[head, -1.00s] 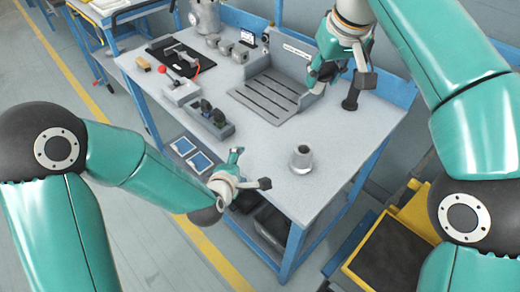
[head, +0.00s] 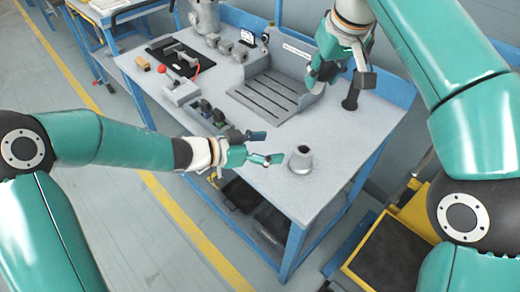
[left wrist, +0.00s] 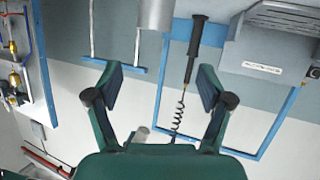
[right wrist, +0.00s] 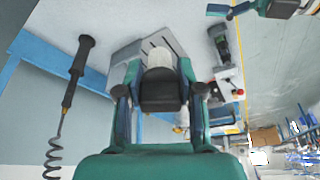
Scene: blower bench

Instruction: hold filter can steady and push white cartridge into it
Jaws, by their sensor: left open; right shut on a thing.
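The filter can (head: 301,160) is a grey metal can standing upright near the front right of the bench. My left gripper (head: 266,148) is open and empty just left of the can, its fingers pointing towards it and not around it. In the left wrist view the can (left wrist: 155,14) shows at the top edge, ahead of the spread fingers. My right gripper (head: 322,76) is above the back right of the bench. The right wrist view shows it shut on the white cartridge (right wrist: 160,58), which has a dark part near the fingers. In the head view the gripper hides the cartridge.
A grey slotted fixture (head: 268,92) stands at the back of the bench (head: 240,160). The bench right of the can is clear.

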